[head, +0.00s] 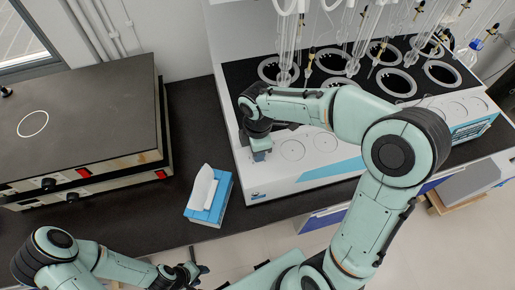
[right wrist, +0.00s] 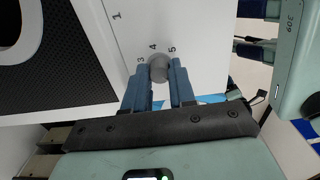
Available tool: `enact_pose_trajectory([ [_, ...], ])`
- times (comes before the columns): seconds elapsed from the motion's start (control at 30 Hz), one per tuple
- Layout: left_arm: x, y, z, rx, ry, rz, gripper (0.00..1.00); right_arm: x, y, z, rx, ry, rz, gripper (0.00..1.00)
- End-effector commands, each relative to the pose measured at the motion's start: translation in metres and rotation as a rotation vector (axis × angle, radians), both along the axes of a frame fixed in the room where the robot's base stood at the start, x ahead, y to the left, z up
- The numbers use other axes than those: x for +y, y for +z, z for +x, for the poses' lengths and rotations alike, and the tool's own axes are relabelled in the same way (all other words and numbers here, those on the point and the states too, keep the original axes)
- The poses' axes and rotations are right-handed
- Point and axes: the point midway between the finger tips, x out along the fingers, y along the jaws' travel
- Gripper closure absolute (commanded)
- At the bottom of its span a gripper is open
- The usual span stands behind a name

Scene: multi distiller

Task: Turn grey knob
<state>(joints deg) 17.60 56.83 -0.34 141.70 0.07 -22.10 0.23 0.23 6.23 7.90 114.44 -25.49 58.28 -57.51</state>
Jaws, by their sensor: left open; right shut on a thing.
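The grey knob (right wrist: 158,66) is round and sits on the white panel of the distiller (right wrist: 195,30), with the numbers 3, 4 and 5 printed around it. My right gripper (right wrist: 161,76) is shut on the knob, with a blue finger on each side of it. In the head view my right gripper (head: 261,151) is at the left end of the distiller's front face (head: 305,172); the knob is hidden there. My left gripper (head: 195,272) is open and empty, low in the picture, in front of the bench and away from the distiller.
A blue tissue box (head: 208,205) stands on the dark bench left of the distiller. Hotplates (head: 90,110) with red switches fill the left side. Glassware (head: 350,40) hangs over the distiller's several round wells. A narrow strip of bench (head: 190,130) between hotplates and distiller is clear.

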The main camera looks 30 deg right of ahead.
Motion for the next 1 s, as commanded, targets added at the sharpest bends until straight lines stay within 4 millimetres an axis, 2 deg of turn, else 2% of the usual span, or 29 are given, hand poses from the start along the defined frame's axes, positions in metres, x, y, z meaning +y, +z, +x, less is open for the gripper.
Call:
enact_pose_trajectory([
  [0.13, 0.000, 0.000, 0.000, 0.000, 0.000, 0.000, 0.57, 0.000, 0.000, 0.000, -0.002, 0.002, 0.000, 1.00],
  [0.17, 0.000, 0.000, 0.000, 0.000, 0.000, 0.000, 0.57, 0.000, 0.000, 0.000, -0.002, 0.002, 0.000, 0.72],
  [0.23, 0.000, 0.000, 0.000, 0.000, 0.000, 0.000, 0.57, 0.000, 0.000, 0.000, -0.002, 0.001, 0.000, 0.50],
  [0.53, 0.000, 0.000, 0.000, 0.000, 0.000, 0.000, 0.57, 0.000, 0.001, 0.000, -0.001, 0.000, 0.000, 0.50],
  [0.67, 0.000, 0.002, 0.002, -0.002, 0.000, 0.000, 0.57, 0.000, 0.011, 0.001, -0.005, 0.000, 0.000, 0.50],
  [0.77, 0.000, 0.005, 0.004, -0.005, 0.000, -0.001, 0.57, 0.001, 0.028, 0.001, -0.007, 0.001, 0.000, 0.50],
  [1.0, 0.000, 0.013, 0.013, -0.016, 0.000, 0.000, 0.57, 0.000, 0.084, 0.002, -0.008, 0.000, 0.001, 0.50],
])
